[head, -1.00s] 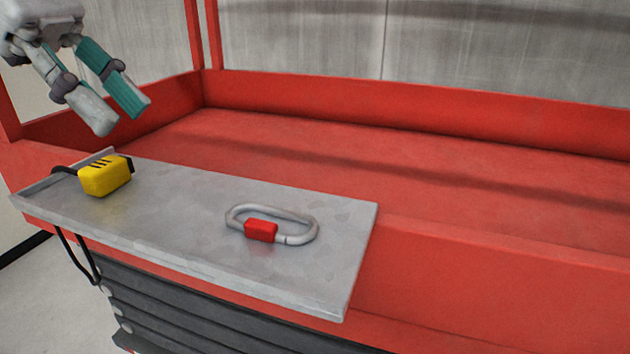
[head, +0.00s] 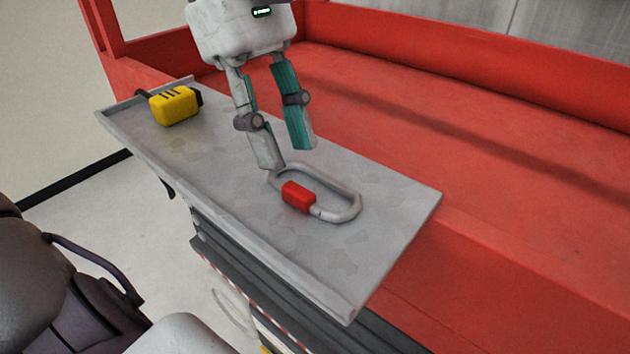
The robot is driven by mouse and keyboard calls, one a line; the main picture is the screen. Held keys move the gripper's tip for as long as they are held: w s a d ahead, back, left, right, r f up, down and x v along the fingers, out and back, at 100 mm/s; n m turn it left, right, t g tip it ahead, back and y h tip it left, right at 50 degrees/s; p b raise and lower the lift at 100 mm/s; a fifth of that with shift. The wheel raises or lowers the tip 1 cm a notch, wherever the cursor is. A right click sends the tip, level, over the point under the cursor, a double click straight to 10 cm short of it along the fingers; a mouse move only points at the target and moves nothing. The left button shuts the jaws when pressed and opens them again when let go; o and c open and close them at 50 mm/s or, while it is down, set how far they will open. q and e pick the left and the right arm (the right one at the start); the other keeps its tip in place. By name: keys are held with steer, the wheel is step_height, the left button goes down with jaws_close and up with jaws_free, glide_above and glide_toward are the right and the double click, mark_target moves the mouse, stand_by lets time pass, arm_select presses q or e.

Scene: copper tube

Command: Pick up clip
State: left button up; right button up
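The clip (head: 345,190) is a grey oval carabiner with a red sleeve (head: 298,197). It lies flat on the grey metal shelf (head: 385,225) in the head view. My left gripper (head: 286,158) points down just above and behind the clip's left end. Its two fingers, with teal inner pads, are apart and nothing is between them. One fingertip overlaps the clip's left end in the picture; I cannot tell whether it touches. My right gripper is not in view.
A yellow box-shaped tool (head: 175,106) with black parts sits at the shelf's far left end. A red platform (head: 400,120) with raised red edges lies behind the shelf. The shelf's right part is clear.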

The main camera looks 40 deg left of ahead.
mark_target(300, 188)
arm_select(q)
steer(key=p+x, duration=0.1)
steer(key=x, duration=0.2)
steer(key=shift+s+d+f, duration=0.1)
steer(key=shift+s+f, duration=0.05)
steer(key=shift+s, duration=0.05)
steer(key=shift+d+f+p, duration=0.15)
steer(key=shift+f+p, duration=0.15)
steer(key=shift+f, duration=0.05)
steer(key=shift+d+f, duration=0.1)
steer(key=shift+f, duration=0.1)
steer(key=shift+w, duration=0.15)
steer(key=c, duration=0.5)
jaws_close()
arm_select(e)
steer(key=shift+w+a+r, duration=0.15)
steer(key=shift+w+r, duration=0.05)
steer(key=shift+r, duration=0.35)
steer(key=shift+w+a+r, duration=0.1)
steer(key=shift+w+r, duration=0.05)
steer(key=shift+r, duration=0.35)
